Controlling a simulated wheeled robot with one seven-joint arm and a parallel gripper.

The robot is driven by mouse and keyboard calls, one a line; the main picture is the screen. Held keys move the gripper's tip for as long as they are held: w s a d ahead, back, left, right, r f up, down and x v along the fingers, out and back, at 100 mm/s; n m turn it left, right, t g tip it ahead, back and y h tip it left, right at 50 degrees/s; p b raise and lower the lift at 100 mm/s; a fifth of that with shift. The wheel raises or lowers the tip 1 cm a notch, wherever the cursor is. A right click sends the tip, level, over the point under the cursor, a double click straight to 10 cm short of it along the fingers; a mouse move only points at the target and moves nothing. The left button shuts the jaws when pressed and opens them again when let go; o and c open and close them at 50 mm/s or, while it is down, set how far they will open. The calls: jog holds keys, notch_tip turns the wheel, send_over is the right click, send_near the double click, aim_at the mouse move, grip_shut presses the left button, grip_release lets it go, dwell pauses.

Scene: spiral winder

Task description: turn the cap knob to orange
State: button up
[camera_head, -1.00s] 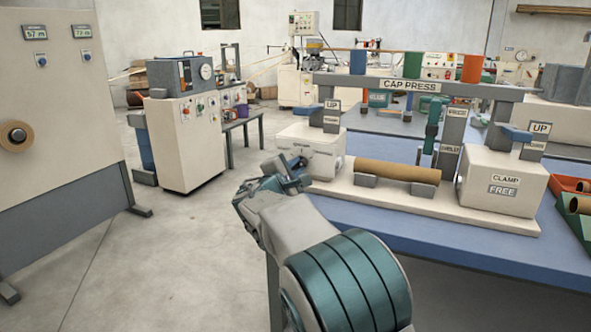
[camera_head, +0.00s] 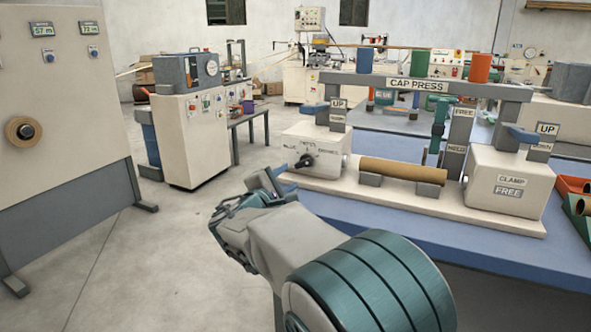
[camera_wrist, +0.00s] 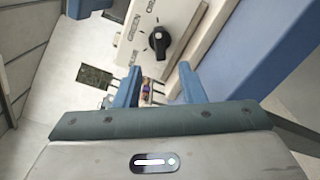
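The cap press (camera_head: 417,86) stands on the blue table. Its black cap knob (camera_head: 305,161) is on the front of the left white box, with small colour labels around it. I cannot tell surely which label the knob points to. My gripper (camera_head: 268,181) is in front of and below-left of the knob, apart from it. In the wrist view its two blue fingers (camera_wrist: 159,88) are spread, with nothing between them.
A cardboard tube (camera_head: 403,171) rests in the press cradle. The right clamp box (camera_head: 508,186) reads "FREE". Blue, green and orange cylinders stand on the press top bar.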

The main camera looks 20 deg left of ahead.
jog(key=s, duration=0.5)
jog(key=shift+a, duration=0.2)
jog(key=d+r+m+g+h+p, duration=0.2)
jog(key=d+m+g+p, duration=0.15)
jog(key=d, duration=0.65)
jog(key=d+r+m+g+h+p, duration=0.25)
jog(key=d+p, duration=0.25)
jog(key=d, duration=0.4)
jog(key=d+r+m+g+h+p, duration=0.1)
jog(key=d+r+m+g+p, duration=0.2)
jog(key=d, duration=0.7)
jog(key=s+d+r+m+g+y+p, duration=0.25)
jog(key=s+d+m+g+p, duration=0.25)
jog(key=s+d+m+p, duration=0.45)
jog(key=s+d+r+m+y+p, duration=0.1)
jog(key=s+r+m+y+p, duration=0.1)
jog(key=s+p, duration=0.2)
jog(key=s+d+r+m+g+y+p, duration=0.1)
jog(key=s+d+r+m+y+p, duration=0.1)
jog(key=s, duration=0.7)
jog(key=shift+d+r+m+p, duration=0.3)
jog(key=shift+r+p, duration=0.25)
jog(key=shift+p, duration=0.65)
